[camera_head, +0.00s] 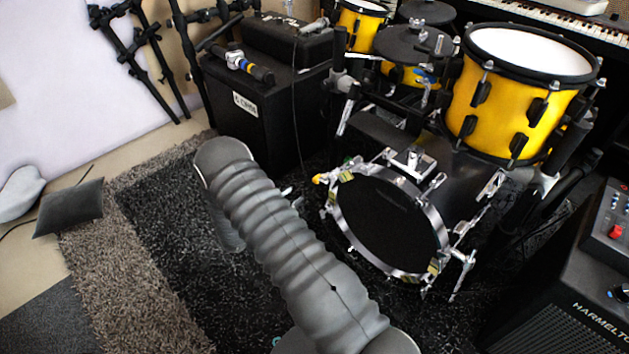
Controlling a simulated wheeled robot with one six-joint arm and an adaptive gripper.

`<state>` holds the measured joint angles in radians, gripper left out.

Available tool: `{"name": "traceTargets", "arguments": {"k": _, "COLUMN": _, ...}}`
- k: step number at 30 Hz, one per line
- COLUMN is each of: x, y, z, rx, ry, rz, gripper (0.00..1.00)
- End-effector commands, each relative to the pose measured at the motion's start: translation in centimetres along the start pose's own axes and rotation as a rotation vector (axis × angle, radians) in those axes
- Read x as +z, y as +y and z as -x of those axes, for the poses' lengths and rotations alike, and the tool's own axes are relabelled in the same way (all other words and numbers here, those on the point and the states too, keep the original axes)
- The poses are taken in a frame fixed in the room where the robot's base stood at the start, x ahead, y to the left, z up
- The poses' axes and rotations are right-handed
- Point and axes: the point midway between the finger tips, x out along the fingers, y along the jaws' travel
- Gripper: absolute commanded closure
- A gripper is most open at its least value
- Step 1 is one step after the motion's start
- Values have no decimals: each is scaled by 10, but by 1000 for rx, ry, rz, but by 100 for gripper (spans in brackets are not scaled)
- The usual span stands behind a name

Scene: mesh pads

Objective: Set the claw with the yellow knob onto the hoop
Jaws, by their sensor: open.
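The bass drum stands low at centre right, its dark round head facing me inside a silver hoop (343,225). A claw with a yellow knob (318,179) shows at the hoop's upper left edge, its knob pointing left. It appears to touch the hoop, but I cannot tell whether it is seated. Several other silver claws sit around the hoop. My grey ribbed arm crosses the lower middle, left of the drum, and bends at its top end. My gripper is not clearly visible; the arm seems to hide it.
A black speaker cabinet (275,110) stands behind, with a tool-like item (248,66) on top. Yellow drums (505,100) and stands crowd the right. Another black amplifier (560,310) is at lower right. A dark rug (180,240) and a cushion (70,207) lie left, with open floor.

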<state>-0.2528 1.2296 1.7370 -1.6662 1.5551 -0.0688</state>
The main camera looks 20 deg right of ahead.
Motion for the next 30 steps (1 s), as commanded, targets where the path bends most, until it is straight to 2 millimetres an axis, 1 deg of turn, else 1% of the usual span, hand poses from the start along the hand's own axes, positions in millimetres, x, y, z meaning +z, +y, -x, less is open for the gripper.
{"name": "traceTargets", "arguments": {"k": 1, "x": 0, "y": -1, "z": -11, "rx": -5, "ry": 0, "rz": -1, "gripper": 51}}
{"name": "traceTargets", "arguments": {"k": 6, "x": 0, "y": -1, "z": -43, "rx": -5, "ry": 1, "rz": -1, "gripper": 51}}
{"name": "traceTargets", "arguments": {"k": 12, "x": 0, "y": -1, "z": -78, "rx": -4, "ry": 0, "rz": -2, "gripper": 51}}
{"name": "traceTargets", "arguments": {"k": 15, "x": 0, "y": -1, "z": -90, "rx": -3, "ry": 0, "rz": -1, "gripper": 51}}
{"name": "traceTargets", "arguments": {"k": 21, "x": 0, "y": -1, "z": -104, "rx": -2, "ry": 1, "rz": -1, "gripper": 51}}
{"name": "traceTargets", "arguments": {"k": 30, "x": 0, "y": 0, "z": -106, "rx": -1, "ry": 1, "rz": -1, "gripper": 51}}
